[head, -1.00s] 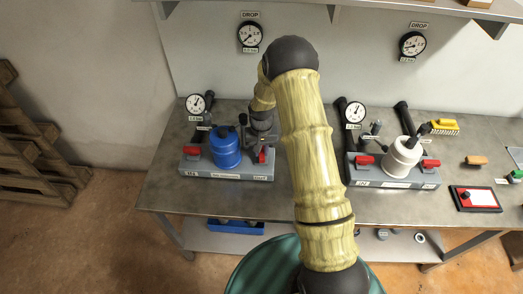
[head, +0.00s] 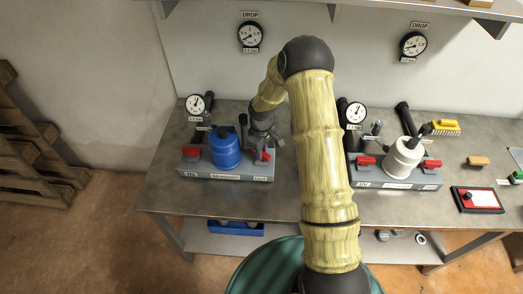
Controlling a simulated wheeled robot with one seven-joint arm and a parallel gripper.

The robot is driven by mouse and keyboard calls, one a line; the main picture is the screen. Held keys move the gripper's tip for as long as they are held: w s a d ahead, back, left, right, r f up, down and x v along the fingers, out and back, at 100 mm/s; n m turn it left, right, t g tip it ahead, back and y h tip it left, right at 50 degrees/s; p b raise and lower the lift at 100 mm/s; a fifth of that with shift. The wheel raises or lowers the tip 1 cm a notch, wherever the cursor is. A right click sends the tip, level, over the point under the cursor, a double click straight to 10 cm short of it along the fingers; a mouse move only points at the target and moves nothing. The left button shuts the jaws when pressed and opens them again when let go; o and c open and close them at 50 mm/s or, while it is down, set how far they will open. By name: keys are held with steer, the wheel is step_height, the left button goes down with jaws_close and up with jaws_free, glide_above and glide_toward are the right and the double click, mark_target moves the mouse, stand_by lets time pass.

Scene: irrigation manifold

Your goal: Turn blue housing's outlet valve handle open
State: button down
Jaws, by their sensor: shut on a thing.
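The blue housing (head: 225,148) stands upright on a grey manifold block (head: 226,172) at the left of the bench. Its outlet valve handle (head: 266,155) is red and sits at the block's right end, above a small label. My gripper (head: 262,147) reaches down onto this handle from above and is shut on it. The fingers are small, and they hide part of the handle, so its exact angle is hard to tell. The red handle at the block's left end (head: 192,150) lies roughly crosswise along the block.
A second block with a white housing (head: 403,157) and two red handles stands to the right, beyond my arm. Gauges (head: 250,37) hang on the wall behind. The bench front is mostly clear.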

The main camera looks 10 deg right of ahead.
steer(key=n+p, duration=0.1)
steer(key=n, duration=0.5)
stand_by(0.4)
steer(key=c, duration=1.3)
jaws_free()
step_height(320, 180, up, 18)
steer(key=b, duration=0.2)
steer(key=shift+f, duration=0.25)
